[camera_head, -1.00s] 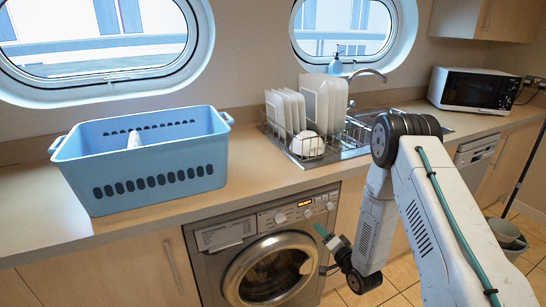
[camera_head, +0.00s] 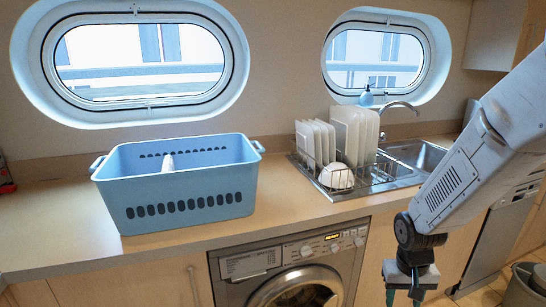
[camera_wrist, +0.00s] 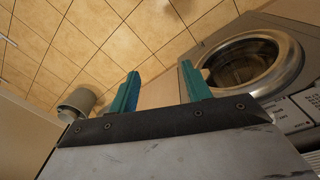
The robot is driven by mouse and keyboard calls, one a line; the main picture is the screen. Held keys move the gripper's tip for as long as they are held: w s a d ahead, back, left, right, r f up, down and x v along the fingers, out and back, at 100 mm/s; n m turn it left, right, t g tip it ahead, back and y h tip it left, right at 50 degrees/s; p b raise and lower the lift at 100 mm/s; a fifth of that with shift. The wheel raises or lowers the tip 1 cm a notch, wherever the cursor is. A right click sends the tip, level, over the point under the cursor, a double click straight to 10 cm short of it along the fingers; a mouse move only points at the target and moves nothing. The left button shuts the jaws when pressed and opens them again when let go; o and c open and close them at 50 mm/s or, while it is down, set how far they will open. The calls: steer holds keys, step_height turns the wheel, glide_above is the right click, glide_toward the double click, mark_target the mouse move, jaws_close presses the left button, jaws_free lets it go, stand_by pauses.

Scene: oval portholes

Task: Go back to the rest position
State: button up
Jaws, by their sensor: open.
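My gripper (camera_head: 403,292) hangs in the lower right of the head view, pointing down in front of the counter and to the right of the washing machine. In the wrist view my gripper (camera_wrist: 160,88) shows two green fingers standing apart. Nothing is between them but tiled floor and a cabinet side. The lower ends of the fingers are cut off by the frame's bottom edge in the head view. My arm comes in from the right edge and covers part of the cabinets.
A blue basket (camera_head: 185,195) with something white inside stands on the counter (camera_head: 60,235). A dish rack (camera_head: 318,180) with plates and a bowl stands beside the sink (camera_head: 415,155). The washing machine (camera_head: 300,270) is below. A grey bin (camera_head: 520,290) stands on the floor at right.

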steer(key=s+a+r+n, duration=0.1)
steer(key=s+a+r, duration=0.1)
steer(key=s+r, duration=0.8)
steer(key=s+a+r+t, duration=0.1)
steer(key=s+a+r, duration=0.1)
steer(key=s+r, duration=0.8)
step_height(320, 180, up, 3)
steer(key=shift+a+f+n+y, duration=0.1)
steer(key=shift+a+n+y, duration=0.2)
steer(key=shift+n+y, duration=0.1)
